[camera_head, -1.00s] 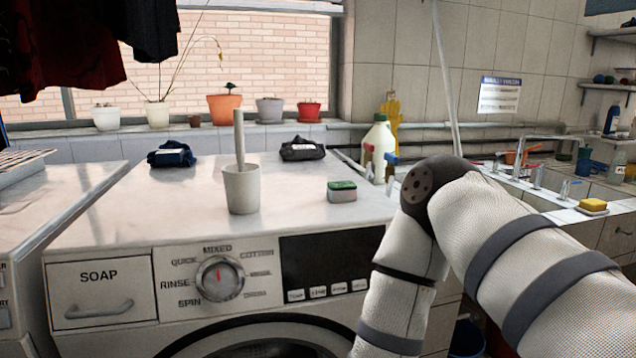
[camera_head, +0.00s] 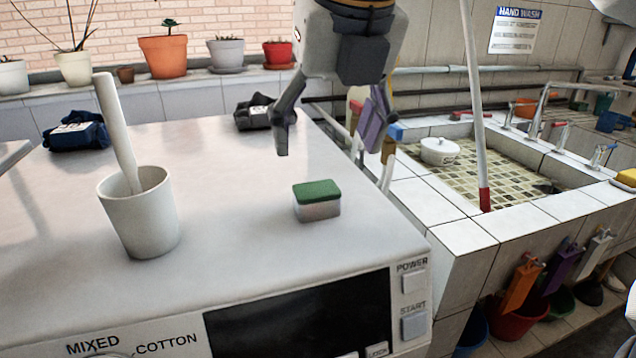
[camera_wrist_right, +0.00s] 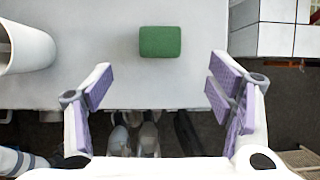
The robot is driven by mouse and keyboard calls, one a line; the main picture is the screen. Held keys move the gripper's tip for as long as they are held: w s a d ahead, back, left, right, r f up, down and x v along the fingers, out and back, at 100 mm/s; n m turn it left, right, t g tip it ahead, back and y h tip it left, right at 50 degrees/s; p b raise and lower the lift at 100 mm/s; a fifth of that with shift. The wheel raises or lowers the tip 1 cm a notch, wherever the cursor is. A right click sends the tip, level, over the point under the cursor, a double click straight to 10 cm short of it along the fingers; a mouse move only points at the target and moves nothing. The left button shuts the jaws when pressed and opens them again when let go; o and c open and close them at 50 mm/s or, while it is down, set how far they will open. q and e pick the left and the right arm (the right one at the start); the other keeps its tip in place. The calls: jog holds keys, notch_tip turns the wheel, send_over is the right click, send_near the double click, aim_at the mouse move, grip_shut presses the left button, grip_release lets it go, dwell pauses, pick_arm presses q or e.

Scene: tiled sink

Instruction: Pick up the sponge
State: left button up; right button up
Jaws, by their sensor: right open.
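A sponge (camera_head: 317,200) with a green top and a pale grey lower part lies on the washing machine top. It also shows as a green block (camera_wrist_right: 160,41) in the right wrist view, lying beyond the fingertips and roughly centred between them. My right gripper (camera_head: 332,140) is open and empty, hanging above and behind the sponge in the head view. In the right wrist view its purple-padded fingers (camera_wrist_right: 160,80) are wide apart and do not touch the sponge. A second, yellow sponge (camera_head: 626,178) is partly cut off at the head view's right edge. My left gripper is not in view.
A white cup (camera_head: 140,225) with a stick in it stands left of the sponge. Dark folded cloths (camera_head: 77,135) lie farther back. The tiled sink (camera_head: 490,232) is to the right, with a pole (camera_head: 474,110) standing there. The machine top around the sponge is clear.

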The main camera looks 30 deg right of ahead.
aim_at(319, 192)
jog(key=x, duration=1)
jog(key=shift+f, duration=0.4)
jog(key=c, duration=0.9)
